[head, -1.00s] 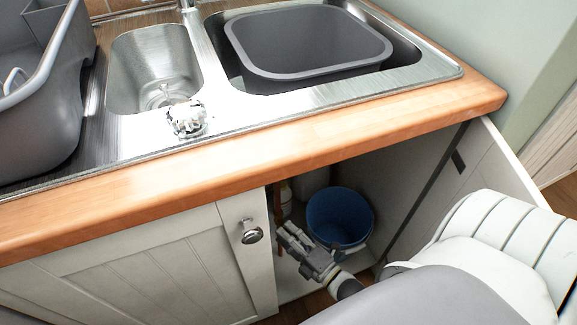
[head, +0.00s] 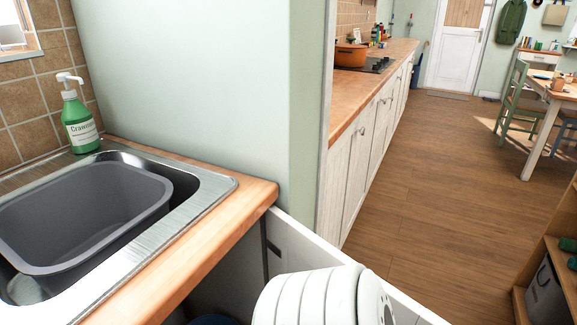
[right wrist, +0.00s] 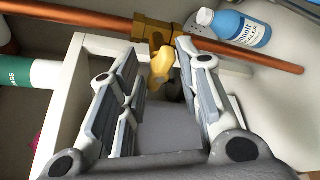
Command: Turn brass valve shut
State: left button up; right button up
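The brass valve (right wrist: 152,32) sits on a copper pipe (right wrist: 80,17) that crosses the top of the right wrist view. Its yellow-brass handle (right wrist: 162,64) sticks out from the pipe towards my right gripper. My right gripper (right wrist: 156,50) is open, with one finger on each side of the handle in the picture. I cannot tell whether either finger touches it. The valve and my right gripper are not visible in the head view. My left gripper is in neither current view.
A blue-labelled bottle (right wrist: 240,28) lies near the pipe on the right. A green-and-white container (right wrist: 38,73) is at the left. In the head view, the open cabinet door (head: 300,250) stands beside my arm, below the sink with a grey basin (head: 85,215).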

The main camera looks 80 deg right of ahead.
jog(key=s+a+r+m+g+p, duration=0.1)
jog(key=s+r+m+g+p, duration=0.2)
jog(key=s+m+g+p, duration=0.4)
jog(key=s+a+r+m+g+h+p, duration=0.1)
jog(key=s+r+m+g+p, duration=0.3)
jog(key=s+m+p, duration=1)
jog(key=shift+s+a+g+p, duration=0.15)
jog(key=shift+s+g+p, duration=1.35)
jog(key=shift+s+p, duration=4.65)
jog(key=w+p, duration=0.3)
jog(key=shift+w, duration=0.15)
